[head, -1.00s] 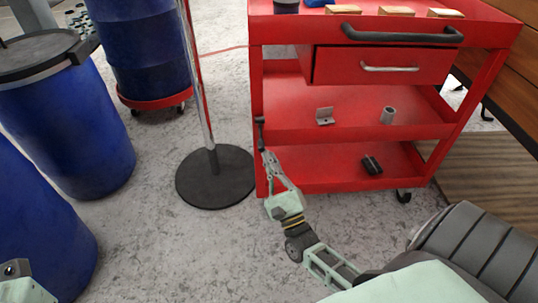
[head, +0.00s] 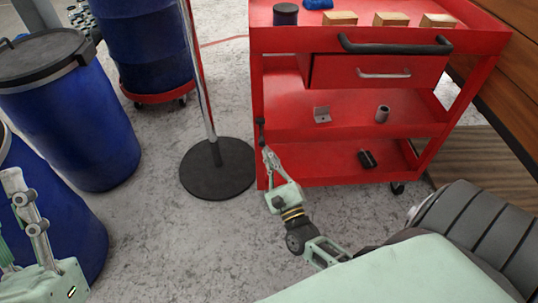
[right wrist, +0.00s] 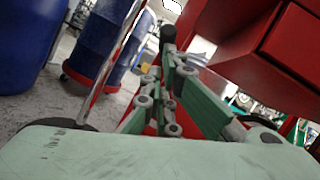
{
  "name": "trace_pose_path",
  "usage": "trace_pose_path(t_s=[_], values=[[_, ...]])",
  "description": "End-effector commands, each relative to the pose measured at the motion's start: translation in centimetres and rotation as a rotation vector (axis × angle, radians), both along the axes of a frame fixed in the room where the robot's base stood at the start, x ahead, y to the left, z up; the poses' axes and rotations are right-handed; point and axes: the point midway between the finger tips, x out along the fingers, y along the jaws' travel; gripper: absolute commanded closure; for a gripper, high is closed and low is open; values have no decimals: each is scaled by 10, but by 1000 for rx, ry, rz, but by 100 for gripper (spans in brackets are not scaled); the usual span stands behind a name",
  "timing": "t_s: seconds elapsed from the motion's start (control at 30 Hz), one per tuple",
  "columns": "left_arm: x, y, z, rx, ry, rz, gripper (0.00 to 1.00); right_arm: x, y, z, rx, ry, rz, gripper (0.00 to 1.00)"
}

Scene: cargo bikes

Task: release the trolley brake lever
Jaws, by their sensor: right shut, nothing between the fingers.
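The red trolley (head: 380,184) stands ahead. Its brake lever (head: 261,127), a short dark lever with a black knob, is at the left front post and points upward. My right gripper (head: 267,153) is shut and empty, with its fingertips just below the lever. In the right wrist view the black knob (right wrist: 168,34) rises beyond the closed fingertips (right wrist: 168,55); I cannot tell whether they touch the lever. My left gripper (head: 22,215) is at the left edge, partly cut off, far from the trolley.
A metal pole on a round black base (head: 217,170) stands close to the trolley's left. Blue barrels (head: 70,125) are further left. The trolley carries wooden blocks (head: 390,20), a bracket (head: 321,115) and a metal cylinder (head: 382,114). Grey floor (head: 170,240) is clear in front.

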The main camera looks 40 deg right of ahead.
Motion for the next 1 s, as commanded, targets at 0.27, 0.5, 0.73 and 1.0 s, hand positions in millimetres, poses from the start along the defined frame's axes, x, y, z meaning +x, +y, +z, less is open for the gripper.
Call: trace_pose_path(t_s=[0.27, 0.5, 0.73, 1.0], values=[[55, -5, -67, 128, 442, 24, 60, -1, 2, 11, 27, 42, 0, 100], [69, 2, -142, 228, 816, 45, 60, -2, 2, 16, 51, 81, 0, 100], [50, 16, -213, 315, 1167, 64, 60, -4, 3, 20, 74, 119, 0, 100], [-5, 40, -280, 404, 1566, 82, 60, -4, 3, 26, 101, 163, 0, 100]])
